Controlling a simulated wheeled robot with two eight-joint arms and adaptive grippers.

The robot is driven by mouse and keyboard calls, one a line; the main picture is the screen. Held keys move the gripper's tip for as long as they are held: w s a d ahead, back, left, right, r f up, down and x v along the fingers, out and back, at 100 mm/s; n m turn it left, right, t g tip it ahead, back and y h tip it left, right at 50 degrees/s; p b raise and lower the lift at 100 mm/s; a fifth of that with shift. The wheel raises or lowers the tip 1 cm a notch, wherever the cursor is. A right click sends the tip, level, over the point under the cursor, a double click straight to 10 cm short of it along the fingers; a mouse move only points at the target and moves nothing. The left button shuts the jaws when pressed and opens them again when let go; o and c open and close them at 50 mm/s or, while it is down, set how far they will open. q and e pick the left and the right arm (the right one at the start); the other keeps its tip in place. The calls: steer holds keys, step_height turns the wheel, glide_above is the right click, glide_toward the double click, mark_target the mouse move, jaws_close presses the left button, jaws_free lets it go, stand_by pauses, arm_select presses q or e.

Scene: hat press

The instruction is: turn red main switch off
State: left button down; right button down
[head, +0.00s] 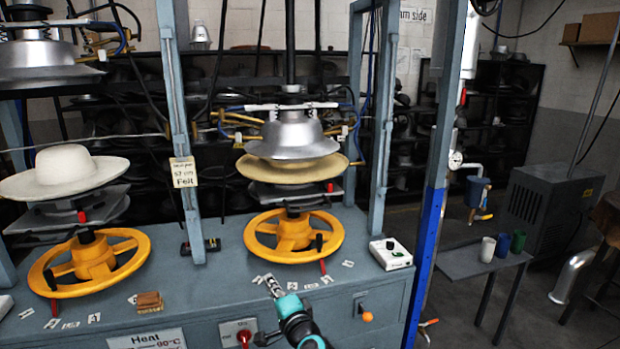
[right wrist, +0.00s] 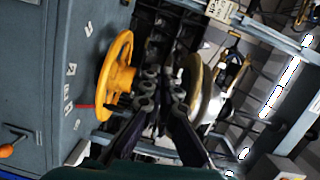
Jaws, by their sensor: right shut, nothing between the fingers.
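The red main switch (head: 243,338) is a red knob on a pale plate on the blue-grey front panel, at the bottom of the head view. The plate's lower edge is partly cut off by the picture, and I cannot read the knob's position. My right gripper (head: 272,285) is shut and empty. In the head view its tips appear above and to the right of the switch, by the bench's front edge, apart from the knob. The right wrist view shows its dark fingers (right wrist: 163,88) near the yellow wheel; the switch is not visible there. My left gripper is not in view.
Yellow handwheels (head: 293,236) stand under the hat presses. An orange knob (head: 367,317) is on the panel to the right. A white box with a dial (head: 391,254) sits on the bench. A blue post (head: 428,250) rises at right. A side table (head: 470,262) holds cups.

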steer(key=w+a+f+m+t, duration=0.1)
steer(key=w+a+f+m, duration=0.2)
steer(key=a+f+m, duration=0.1)
steer(key=m+g+h, duration=0.1)
steer(key=m+h, duration=0.4)
steer(key=m, duration=0.8)
glide_toward(239, 339)
step_height(239, 339, up, 4)
steer(key=s+d, duration=0.1)
steer(key=d, duration=0.2)
steer(key=w+a, duration=0.2)
steer(key=w, duration=0.4)
steer(key=shift+w+a, duration=0.1)
steer(key=shift+a+f, duration=0.15)
steer(key=shift+a, duration=0.25)
steer(key=shift+s+a+f, duration=0.2)
steer(key=shift+a, duration=0.25)
steer(key=shift+s+a+f, duration=0.2)
steer(key=shift+a+f, duration=0.45)
steer(key=shift+a, duration=0.1)
